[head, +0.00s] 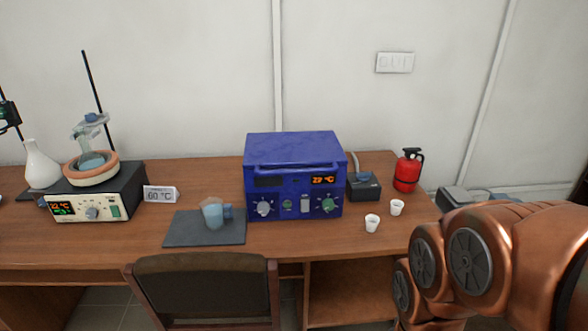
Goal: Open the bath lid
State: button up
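A blue box-shaped unit (262,195) stands on the wooden table, near the middle of the head view. Its front has knobs, a switch and a lit orange display. Its flat blue top (293,148) looks closed, with a bar handle (296,168) along the upper front. This looks like the bath and its lid; nothing touches it. My copper-coloured arm fills the lower right of the head view, to the right of the unit and apart from it. My gripper is not in view.
A red canister (408,171), a small dark device (363,188) and two white cups (372,223) stand right of the unit. A beaker (213,213) on a dark mat (184,236) and a hotplate (85,206) with glassware stand left. A chair (202,285) is in front.

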aim_at(307, 148)
jog(key=k, duration=0.65)
jog(key=u, duration=0.55)
jog(key=i, duration=1.05)
jog(key=u, duration=0.2)
